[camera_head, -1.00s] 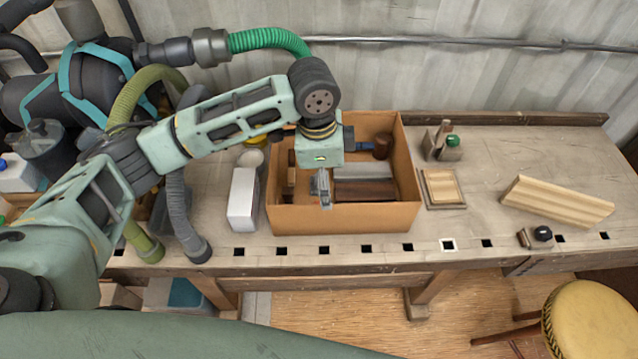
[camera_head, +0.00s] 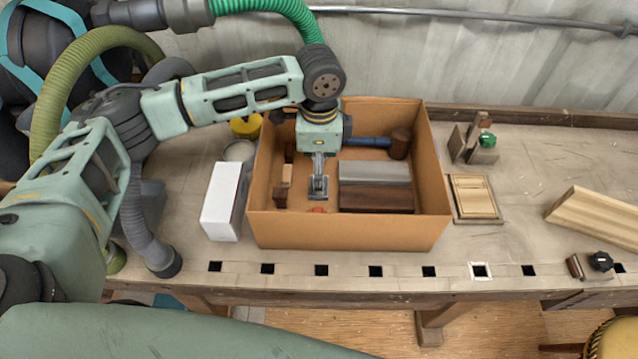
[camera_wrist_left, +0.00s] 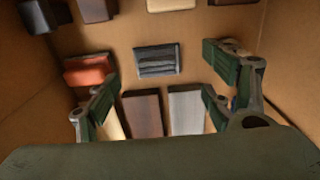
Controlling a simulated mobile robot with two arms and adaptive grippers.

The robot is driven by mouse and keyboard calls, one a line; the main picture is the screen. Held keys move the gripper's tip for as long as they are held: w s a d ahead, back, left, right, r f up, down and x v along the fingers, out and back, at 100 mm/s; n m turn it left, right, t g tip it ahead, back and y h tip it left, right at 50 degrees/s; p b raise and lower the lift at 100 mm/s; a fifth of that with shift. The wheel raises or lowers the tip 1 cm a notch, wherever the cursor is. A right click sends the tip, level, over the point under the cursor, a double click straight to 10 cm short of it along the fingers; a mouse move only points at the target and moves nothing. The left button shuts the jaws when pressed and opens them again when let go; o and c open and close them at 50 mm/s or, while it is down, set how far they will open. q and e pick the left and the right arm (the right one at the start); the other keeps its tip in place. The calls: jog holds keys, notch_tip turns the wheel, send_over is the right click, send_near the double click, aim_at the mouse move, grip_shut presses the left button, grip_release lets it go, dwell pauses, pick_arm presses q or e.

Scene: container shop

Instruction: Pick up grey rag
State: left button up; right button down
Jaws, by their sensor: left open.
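The grey rag (camera_wrist_left: 157,60) is a small, dark grey, folded, striped bundle. It lies flat on the floor of the cardboard box (camera_head: 345,232). In the head view it is mostly or wholly hidden by my left gripper (camera_head: 318,188). My left gripper points down inside the box. In the left wrist view its two fingers (camera_wrist_left: 162,88) are spread wide and empty, with the rag between and beyond them, not touched. My right gripper is not in view.
Beside the rag lie a red-orange item (camera_wrist_left: 89,72), a brown block (camera_head: 375,199) and a grey block (camera_head: 374,173). A blue-handled mallet (camera_head: 399,144) is at the box's back right. A white carton (camera_head: 221,203) stands left of the box. The box walls surround the gripper.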

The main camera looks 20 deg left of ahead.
pick_arm(q)
jog(key=f, duration=0.3)
jog(key=shift+s+f, duration=0.2)
jog(key=shift+f, duration=0.35)
jog(key=c, duration=1.1)
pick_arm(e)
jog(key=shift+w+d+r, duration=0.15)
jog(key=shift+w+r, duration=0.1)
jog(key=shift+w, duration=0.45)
pick_arm(q)
notch_tip(320, 180, up, 4)
jog(key=shift+w+r, duration=0.1)
jog(key=d+r, duration=0.2)
jog(key=d, duration=0.2)
jog(key=d+r, duration=0.2)
jog(key=d, duration=0.1)
jog(key=d+r+b, duration=0.1)
jog(key=d+r, duration=0.2)
jog(key=d, duration=0.1)
jog(key=shift+d, duration=0.35)
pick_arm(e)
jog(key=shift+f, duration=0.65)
